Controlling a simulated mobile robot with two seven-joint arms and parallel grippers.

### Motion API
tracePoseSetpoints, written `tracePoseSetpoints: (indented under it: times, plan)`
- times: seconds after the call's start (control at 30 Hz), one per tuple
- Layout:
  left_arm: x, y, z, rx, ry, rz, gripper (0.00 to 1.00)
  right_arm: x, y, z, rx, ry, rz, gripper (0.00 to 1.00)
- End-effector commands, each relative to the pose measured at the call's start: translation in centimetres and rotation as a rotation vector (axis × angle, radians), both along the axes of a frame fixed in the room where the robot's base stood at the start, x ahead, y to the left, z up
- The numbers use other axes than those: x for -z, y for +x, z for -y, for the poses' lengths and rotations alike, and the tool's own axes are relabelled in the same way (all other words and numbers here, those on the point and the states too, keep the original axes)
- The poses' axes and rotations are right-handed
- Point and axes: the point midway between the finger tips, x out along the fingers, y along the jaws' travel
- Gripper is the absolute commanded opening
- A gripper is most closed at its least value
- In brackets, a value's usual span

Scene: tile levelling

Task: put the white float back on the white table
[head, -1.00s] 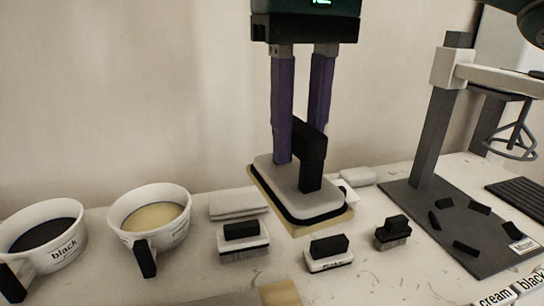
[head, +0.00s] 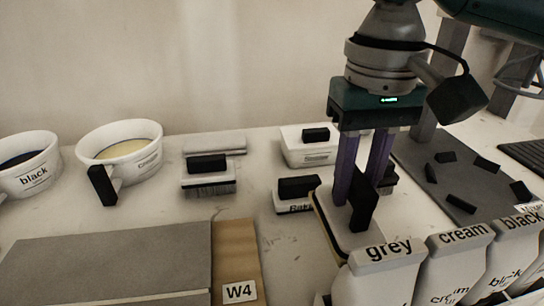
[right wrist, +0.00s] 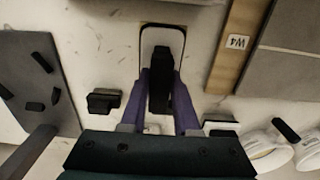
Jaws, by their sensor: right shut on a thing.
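The white float (head: 336,229), a flat pale plate with a black handle, is in my right gripper (head: 364,196). The purple fingers are shut on the handle from both sides. The float hangs over or rests on the white table (head: 292,252); I cannot tell whether it touches. A tan edge shows under it. In the right wrist view, the float (right wrist: 149,36) lies flat beyond the fingers of my right gripper (right wrist: 160,92). The grey bag hides its near right part in the head view. My left gripper is not in view.
A grey bag (head: 375,275) and a cream bag (head: 462,262) stand close in front of the float. A block labelled Rake (head: 297,194) is just left of it. A W4 board (head: 236,265) lies front left.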

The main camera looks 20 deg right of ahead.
Motion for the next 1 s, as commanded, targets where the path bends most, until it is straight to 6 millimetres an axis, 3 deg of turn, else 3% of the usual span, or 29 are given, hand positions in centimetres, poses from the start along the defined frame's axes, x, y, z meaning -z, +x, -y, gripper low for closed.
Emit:
tracePoseSetpoints:
  times: [0.03,0.27,0.5,0.9,0.93,1.0]
  plan:
    - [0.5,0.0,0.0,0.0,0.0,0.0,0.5,1.2,0.0,0.0,0.001,-0.001,-0.001,0.0]
    - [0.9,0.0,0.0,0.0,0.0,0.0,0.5,3.0,0.0,0.0,0.001,0.0,0.001,0.0]
    - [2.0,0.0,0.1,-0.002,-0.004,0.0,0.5,6.6,0.0,0.0,0.0,0.0,-0.001,0.0]
    - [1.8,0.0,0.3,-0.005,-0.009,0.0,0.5,7.0,0.0,0.0,0.0,0.001,0.001,0.0]
    - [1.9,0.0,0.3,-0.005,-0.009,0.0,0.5,7.0,0.0,0.0,0.0,0.0,0.001,0.33]
    - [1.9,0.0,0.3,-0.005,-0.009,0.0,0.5,7.0,0.0,0.0,0.0,0.0,0.001,0.41]
